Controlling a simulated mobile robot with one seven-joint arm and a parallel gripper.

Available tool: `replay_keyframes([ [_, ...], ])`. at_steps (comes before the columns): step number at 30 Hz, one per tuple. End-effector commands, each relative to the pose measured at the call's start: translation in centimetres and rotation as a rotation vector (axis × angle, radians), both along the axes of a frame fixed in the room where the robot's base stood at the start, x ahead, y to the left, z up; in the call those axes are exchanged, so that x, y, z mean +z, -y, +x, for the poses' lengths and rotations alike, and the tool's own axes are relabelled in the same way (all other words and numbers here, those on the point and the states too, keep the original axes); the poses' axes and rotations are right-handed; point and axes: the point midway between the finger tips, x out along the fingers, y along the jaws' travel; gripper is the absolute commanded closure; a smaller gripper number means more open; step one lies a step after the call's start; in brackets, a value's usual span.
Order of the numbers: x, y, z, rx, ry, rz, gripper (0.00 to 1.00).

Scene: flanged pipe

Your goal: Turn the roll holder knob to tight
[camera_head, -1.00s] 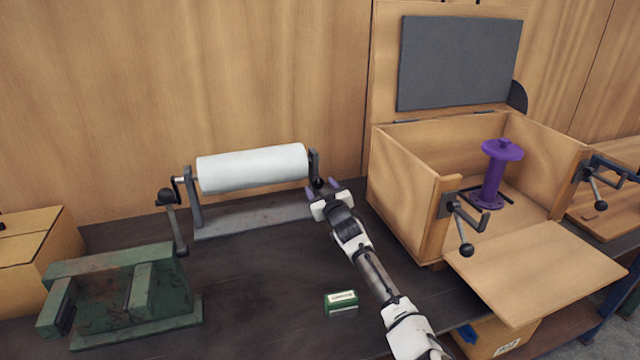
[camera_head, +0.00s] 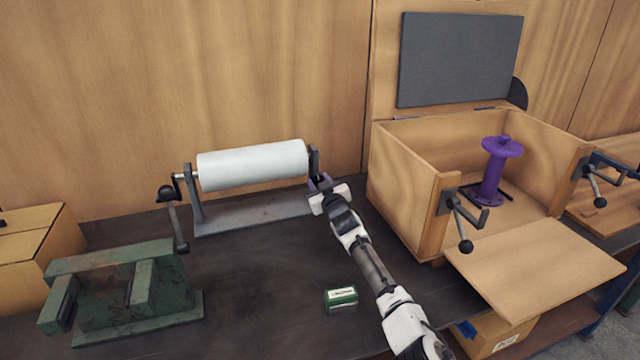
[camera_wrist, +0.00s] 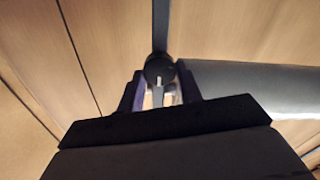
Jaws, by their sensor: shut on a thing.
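The roll holder (camera_head: 196,205) stands on the dark bench and bears a white roll (camera_head: 252,165). Its knob (camera_wrist: 158,69) is a dark round piece with a light mark, at the right end of the holder. My gripper (camera_head: 320,182) is at that right end, with its purple-lined fingers on either side of the knob. In the wrist view my gripper (camera_wrist: 160,92) is shut on the knob, and the roll lies to the right. In the head view the knob is mostly hidden by my gripper.
A green vise (camera_head: 120,295) stands at the front left. A small green box (camera_head: 341,298) lies on the bench left of my forearm. An open wooden box (camera_head: 405,190) with a purple spool (camera_head: 496,170) stands to the right. The bench between vise and green box is clear.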

Motion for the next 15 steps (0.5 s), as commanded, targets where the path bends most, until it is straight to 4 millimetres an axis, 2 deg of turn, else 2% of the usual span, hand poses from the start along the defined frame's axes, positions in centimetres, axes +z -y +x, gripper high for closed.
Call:
replay_keyframes([
  [8, -0.21, -0.01, -0.01, 0.000, 0.024, -0.073, 0.88],
  [15, -0.31, -0.05, -0.02, 0.000, 0.078, -0.241, 0.88],
])
